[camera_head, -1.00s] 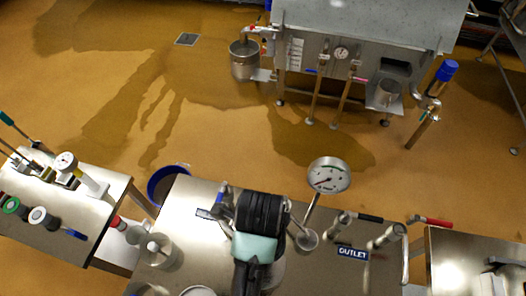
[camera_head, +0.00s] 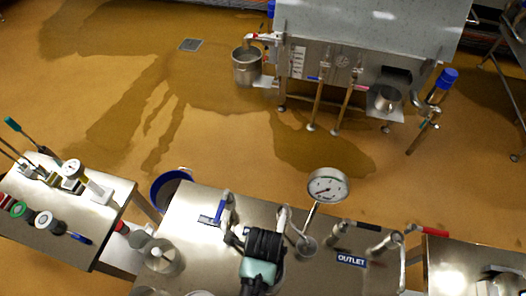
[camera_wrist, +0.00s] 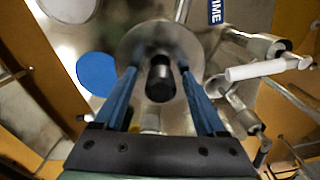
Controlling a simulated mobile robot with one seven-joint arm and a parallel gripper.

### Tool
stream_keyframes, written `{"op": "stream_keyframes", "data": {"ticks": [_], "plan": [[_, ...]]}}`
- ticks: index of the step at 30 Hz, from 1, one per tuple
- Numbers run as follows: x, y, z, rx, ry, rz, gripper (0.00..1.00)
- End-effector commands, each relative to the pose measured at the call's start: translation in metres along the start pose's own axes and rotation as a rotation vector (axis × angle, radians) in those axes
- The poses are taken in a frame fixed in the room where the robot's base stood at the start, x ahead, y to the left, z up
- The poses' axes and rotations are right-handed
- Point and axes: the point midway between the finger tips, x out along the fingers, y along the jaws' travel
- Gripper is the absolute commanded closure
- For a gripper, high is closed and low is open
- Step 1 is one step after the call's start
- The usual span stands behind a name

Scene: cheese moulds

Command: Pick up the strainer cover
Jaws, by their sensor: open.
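The strainer cover (camera_wrist: 138,38) appears to be the round grey metal disc with a black upright knob (camera_wrist: 160,84) in the wrist view. My gripper (camera_wrist: 160,72) is open, with one blue finger on each side of the knob. Both fingers look apart from the knob; whether they touch the disc I cannot tell. In the head view my gripper (camera_head: 258,272) is over the front of the middle steel table (camera_head: 205,215). Its fingertips and most of the cover are hidden there by the wrist.
A dial gauge (camera_head: 327,185) stands on a stem right of my gripper. Pipe valves with black and red handles (camera_head: 427,231) are further right. A side bench (camera_head: 45,232) holds several gauges at left. A blue-rimmed bucket (camera_head: 168,188) stands behind the table.

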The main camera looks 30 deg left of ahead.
Motion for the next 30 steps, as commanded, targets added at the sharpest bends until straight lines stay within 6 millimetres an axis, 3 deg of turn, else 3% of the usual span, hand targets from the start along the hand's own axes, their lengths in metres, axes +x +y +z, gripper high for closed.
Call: {"op": "stream_keyframes", "data": {"ticks": [3, 15, 30], "plan": [[-0.0002, -0.0001, 0.0001, 0.0, 0.0, 0.0, 0.31], [-0.0004, 0.0, 0.0001, 0.0, 0.0, 0.0, 1.0], [-0.0022, -0.0007, 0.0004, 0.0, -0.001, -0.002, 1.0]]}}
